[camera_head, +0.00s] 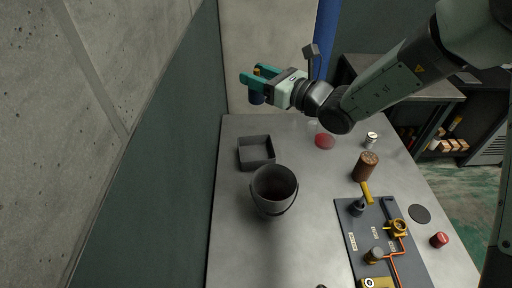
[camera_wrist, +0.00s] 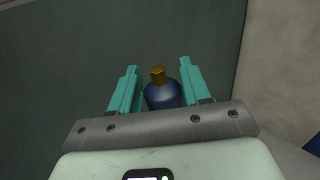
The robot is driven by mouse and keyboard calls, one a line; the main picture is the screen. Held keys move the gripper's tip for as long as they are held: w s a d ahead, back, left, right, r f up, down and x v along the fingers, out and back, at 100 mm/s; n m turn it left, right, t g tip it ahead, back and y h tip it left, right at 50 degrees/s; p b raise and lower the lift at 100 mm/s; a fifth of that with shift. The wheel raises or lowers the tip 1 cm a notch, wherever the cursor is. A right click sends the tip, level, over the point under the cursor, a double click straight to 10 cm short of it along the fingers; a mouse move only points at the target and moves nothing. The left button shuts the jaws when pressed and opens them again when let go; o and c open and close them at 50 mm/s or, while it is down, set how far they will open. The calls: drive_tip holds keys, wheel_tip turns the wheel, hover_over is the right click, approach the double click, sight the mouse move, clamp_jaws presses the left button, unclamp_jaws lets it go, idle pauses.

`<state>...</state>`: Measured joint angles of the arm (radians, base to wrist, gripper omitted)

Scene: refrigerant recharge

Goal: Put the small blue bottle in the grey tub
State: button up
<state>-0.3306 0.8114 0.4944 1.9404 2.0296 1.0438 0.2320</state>
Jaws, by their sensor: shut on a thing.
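My gripper (camera_head: 261,77) has teal fingers and is shut on the small blue bottle (camera_head: 256,98). In the wrist view the bottle (camera_wrist: 162,95), dark blue with a brass-coloured cap, sits between the two fingers (camera_wrist: 158,85). The gripper holds it in the air, beyond the far left part of the table in the head view. The bottle is apart from the tub. The tub's floor is in shadow.
A red disc (camera_head: 325,141), a silver can (camera_head: 371,139) and a brown cylinder (camera_head: 365,167) are to the right. A board with fittings (camera_head: 350,236) lies front right. A wall (camera_head: 180,150) runs along the left.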

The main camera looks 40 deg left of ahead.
drive_tip(key=w+r+m+t, duration=0.2)
drive_tip(key=w+t, duration=0.1)
drive_tip(key=w, duration=0.1)
wheel_tip(320, 180, down, 29)
idle(0.5)
drive_tip(key=shift+f, duration=0.2)
drive_tip(key=o, duration=1.1)
